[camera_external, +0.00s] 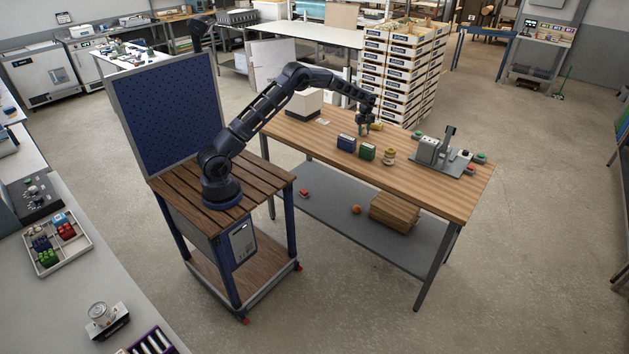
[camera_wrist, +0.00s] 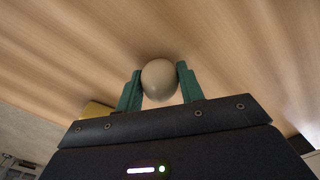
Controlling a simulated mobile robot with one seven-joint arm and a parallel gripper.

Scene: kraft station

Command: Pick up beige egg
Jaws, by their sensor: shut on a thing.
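The beige egg (camera_wrist: 159,80) sits between the two green fingers of my gripper (camera_wrist: 158,88) in the wrist view. The fingers are shut on its left and right sides. The wooden table top (camera_wrist: 70,50) lies behind the egg; whether the egg touches it I cannot tell. In the external view, my gripper (camera_external: 363,129) points down over the far part of the wooden table (camera_external: 440,184). The egg is too small to make out there.
A blue box (camera_external: 346,143), a green box (camera_external: 367,152) and a small beige-and-yellow item (camera_external: 389,156) stand near my gripper. A grey device (camera_external: 428,150) stands to the right. A white box (camera_external: 303,103) is at the left end. The table's right front is clear.

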